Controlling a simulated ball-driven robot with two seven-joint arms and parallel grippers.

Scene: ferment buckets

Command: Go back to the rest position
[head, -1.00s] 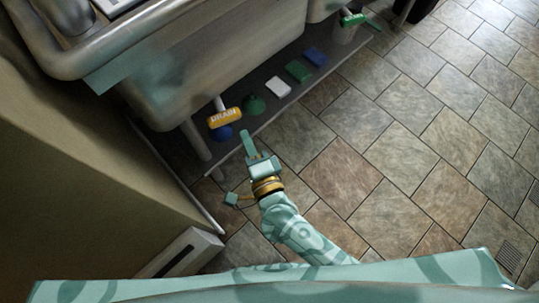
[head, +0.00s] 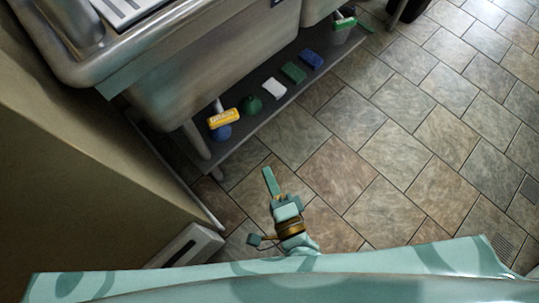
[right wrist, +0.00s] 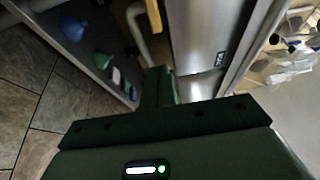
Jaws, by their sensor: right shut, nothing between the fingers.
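My right gripper (head: 270,182) is in the head view, low over the tiled floor, in front of the sink's lower shelf. Its teal fingers are together and nothing shows between them. In the right wrist view the gripper (right wrist: 165,85) points toward the sink, with its fingers close together and apart from the shelf. My left gripper is in neither view.
The steel sink (head: 190,75) stands at the upper left. Its lower shelf (head: 240,137) holds a yellow drain handle (head: 224,117) above a blue item, a green funnel-like item (head: 251,105) and several coloured blocks. Floor (head: 400,150) to the right is clear.

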